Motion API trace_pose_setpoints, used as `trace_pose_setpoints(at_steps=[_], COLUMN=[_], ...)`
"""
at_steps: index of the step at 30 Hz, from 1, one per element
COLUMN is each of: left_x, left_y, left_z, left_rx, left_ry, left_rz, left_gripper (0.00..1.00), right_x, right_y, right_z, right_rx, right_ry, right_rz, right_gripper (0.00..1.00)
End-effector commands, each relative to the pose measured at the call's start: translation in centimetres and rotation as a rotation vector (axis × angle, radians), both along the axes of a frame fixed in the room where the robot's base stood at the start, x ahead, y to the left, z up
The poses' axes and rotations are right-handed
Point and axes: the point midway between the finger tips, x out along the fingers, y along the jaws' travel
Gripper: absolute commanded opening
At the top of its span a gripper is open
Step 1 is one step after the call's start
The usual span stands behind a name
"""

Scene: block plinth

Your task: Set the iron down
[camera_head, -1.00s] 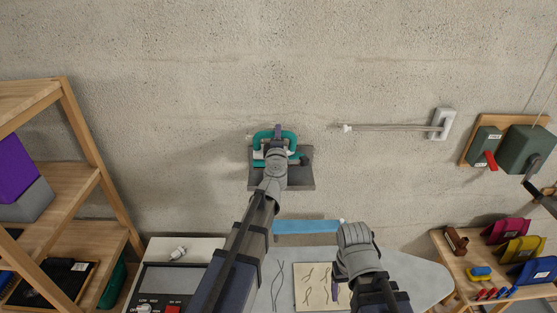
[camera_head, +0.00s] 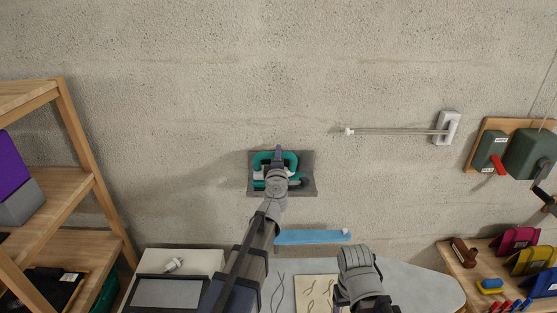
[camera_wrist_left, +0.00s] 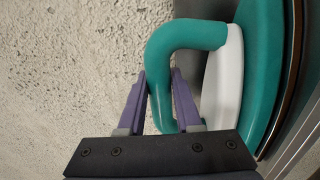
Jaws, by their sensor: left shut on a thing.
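A teal and white iron (camera_head: 262,160) is over a dark grey plate (camera_head: 308,188) on the concrete wall. My left gripper (camera_head: 278,152) is shut on the iron's looped handle. In the left wrist view, its purple fingers (camera_wrist_left: 160,88) lie on both sides of the teal handle (camera_wrist_left: 185,38). The iron's white and teal body (camera_wrist_left: 262,70) is at right, with its sole edge close to a grey surface (camera_wrist_left: 305,125). I cannot tell whether they touch. My right gripper (camera_head: 340,295) is low in the head view, its jaws mostly hidden.
A blue strip (camera_head: 312,237) is below the plate. An ironing board (camera_head: 420,285) with a patterned cloth (camera_head: 316,290) lies below. A wooden shelf (camera_head: 85,150) stands at left. A rod on a white bracket (camera_head: 446,128) and green switch boxes (camera_head: 530,153) are at right.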

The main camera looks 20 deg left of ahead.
Motion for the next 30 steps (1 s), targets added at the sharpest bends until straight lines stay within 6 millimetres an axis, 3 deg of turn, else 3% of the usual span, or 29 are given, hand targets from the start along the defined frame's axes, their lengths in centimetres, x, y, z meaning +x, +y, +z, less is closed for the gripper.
trace_pose_setpoints(at_steps=[7,8,15,27,30], left_x=[0.00,0.00,0.00,0.00,-0.97], left_y=[0.00,0.00,0.00,0.00,-0.20], left_z=[-0.25,-0.26,-0.15,0.26,0.10], left_rx=[0.001,0.000,0.000,0.000,0.000], left_ry=[0.000,0.000,0.000,0.000,0.000], left_rz=[0.000,0.000,0.000,0.000,0.000], left_gripper=[0.00,0.34,0.61,0.63,0.63], right_x=[-0.01,-0.01,0.00,-0.01,0.00], right_y=[0.00,0.00,0.01,0.00,0.00], right_z=[-0.25,-0.25,-0.15,0.26,0.10], right_rx=[0.000,0.000,0.000,0.000,0.000], right_ry=[0.000,0.000,0.000,0.000,0.000], right_rz=[0.001,0.001,0.001,0.000,0.000], right_gripper=[0.71,0.71,0.71,0.71,0.71])
